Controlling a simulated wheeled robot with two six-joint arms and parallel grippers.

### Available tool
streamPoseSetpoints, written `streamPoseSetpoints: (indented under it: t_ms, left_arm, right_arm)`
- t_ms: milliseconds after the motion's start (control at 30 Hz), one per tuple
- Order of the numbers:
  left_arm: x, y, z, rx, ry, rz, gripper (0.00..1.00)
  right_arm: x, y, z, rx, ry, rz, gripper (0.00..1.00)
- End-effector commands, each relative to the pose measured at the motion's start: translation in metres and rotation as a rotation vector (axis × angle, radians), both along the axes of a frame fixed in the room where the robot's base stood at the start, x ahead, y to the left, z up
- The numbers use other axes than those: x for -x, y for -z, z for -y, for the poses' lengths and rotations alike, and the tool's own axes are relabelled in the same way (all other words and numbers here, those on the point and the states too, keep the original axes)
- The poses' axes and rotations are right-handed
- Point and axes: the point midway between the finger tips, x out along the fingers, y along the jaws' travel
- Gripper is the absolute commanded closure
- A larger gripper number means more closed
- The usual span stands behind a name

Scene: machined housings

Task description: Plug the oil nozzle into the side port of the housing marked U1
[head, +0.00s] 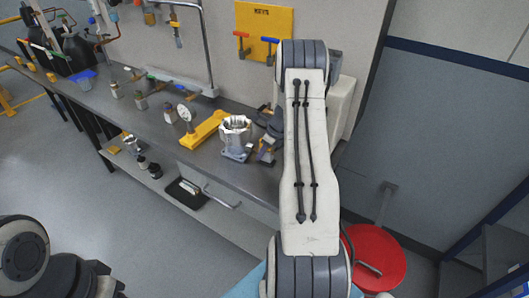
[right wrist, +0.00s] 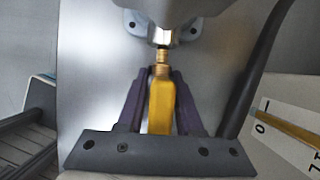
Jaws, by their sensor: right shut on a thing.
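The silver machined housing (head: 236,132) stands on the grey bench in the head view, left of my right arm. No U1 mark is readable on it. In the right wrist view, part of the housing (right wrist: 160,16) is at the top edge. My right gripper (right wrist: 162,72) is shut on the yellow oil nozzle (right wrist: 161,105), which has a brass tip pointing at the housing. The tip meets the lower edge of the housing's boss in the picture; I cannot tell how far it is in. In the head view my right gripper (head: 266,150) is partly hidden by its arm.
A yellow fixture (head: 207,129) with a dial gauge (head: 185,113) stands left of the housing. Small bottles (head: 140,100) and a bent pipe stand farther along the bench. A yellow KEYS board (head: 264,30) hangs behind.

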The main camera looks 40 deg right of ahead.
Motion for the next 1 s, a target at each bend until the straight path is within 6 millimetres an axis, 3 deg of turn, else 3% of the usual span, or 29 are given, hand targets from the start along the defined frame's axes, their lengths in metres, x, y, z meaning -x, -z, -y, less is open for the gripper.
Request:
streamPoseSetpoints:
  t_ms: [167,200,300,667,1000]
  left_arm:
    - [0.0,-0.003,0.0,0.0,0.0,0.0,0.5]
    - [0.0,-0.003,0.0,0.0,0.0,0.0,0.5]
    - [0.0,-0.002,0.0,0.0,0.0,0.0,0.5]
    - [0.0,-0.001,0.0,0.0,0.0,0.0,0.5]
    - [0.0,0.006,0.0,0.0,0.0,0.0,0.5]
  right_arm:
    - [-0.005,-0.001,-0.002,0.001,-0.002,0.0,1.0]
    - [-0.005,0.0,-0.002,0.0,-0.001,0.0,0.61]
    - [-0.005,0.0,-0.002,0.0,-0.001,0.0,0.3]
    - [-0.003,-0.004,-0.001,0.001,0.0,0.001,0.3]
    - [0.016,-0.052,0.006,0.003,0.0,0.002,0.3]
